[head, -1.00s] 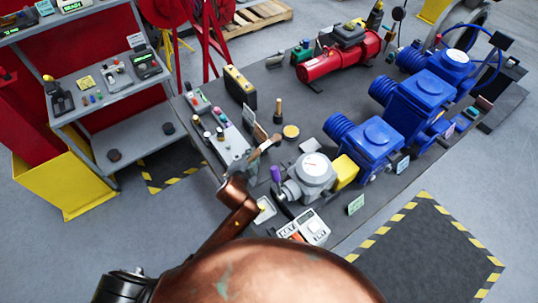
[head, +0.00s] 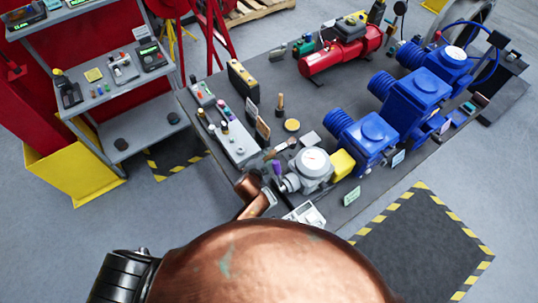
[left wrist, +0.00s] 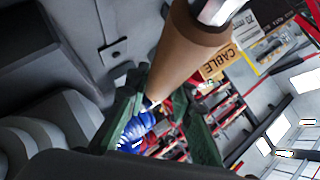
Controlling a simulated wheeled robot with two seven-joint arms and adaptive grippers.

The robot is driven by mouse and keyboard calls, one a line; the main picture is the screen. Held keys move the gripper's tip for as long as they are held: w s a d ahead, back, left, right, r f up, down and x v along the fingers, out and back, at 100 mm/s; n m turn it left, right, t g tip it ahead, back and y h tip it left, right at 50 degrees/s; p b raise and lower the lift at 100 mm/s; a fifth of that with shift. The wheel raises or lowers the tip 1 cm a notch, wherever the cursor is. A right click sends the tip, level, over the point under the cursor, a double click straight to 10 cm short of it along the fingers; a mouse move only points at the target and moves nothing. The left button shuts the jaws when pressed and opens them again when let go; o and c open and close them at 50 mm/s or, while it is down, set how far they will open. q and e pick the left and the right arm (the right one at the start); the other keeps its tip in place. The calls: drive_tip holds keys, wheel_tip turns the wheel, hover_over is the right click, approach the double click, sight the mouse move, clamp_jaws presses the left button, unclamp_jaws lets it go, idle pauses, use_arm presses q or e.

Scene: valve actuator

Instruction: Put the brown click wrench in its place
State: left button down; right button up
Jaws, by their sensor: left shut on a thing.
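In the left wrist view the brown handle (left wrist: 188,55) of the click wrench stands between the dark green fingers of my left gripper (left wrist: 165,98). The gripper is shut on it. A silver shaft comes out of the handle's upper end. In the head view my left gripper (head: 270,162) is over the bench, left of the grey valve with a round dial (head: 313,163). A small brown and silver part, likely the wrench (head: 281,149), shows just beyond it. The large copper arm hides the near part of the bench. My right gripper is out of view.
A grey tray (head: 238,150) with several small items lies left of the gripper. A purple-topped part (head: 277,168) is close to the gripper.

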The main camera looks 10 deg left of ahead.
use_arm(q)
drive_tip(key=shift+r, duration=0.2)
drive_tip(key=shift+f+b, duration=0.5)
drive_tip(key=shift+f, duration=0.45)
drive_tip(key=shift+f+b, duration=1.4)
drive_tip(key=shift+f, duration=0.6)
drive_tip(key=shift+p, duration=0.45)
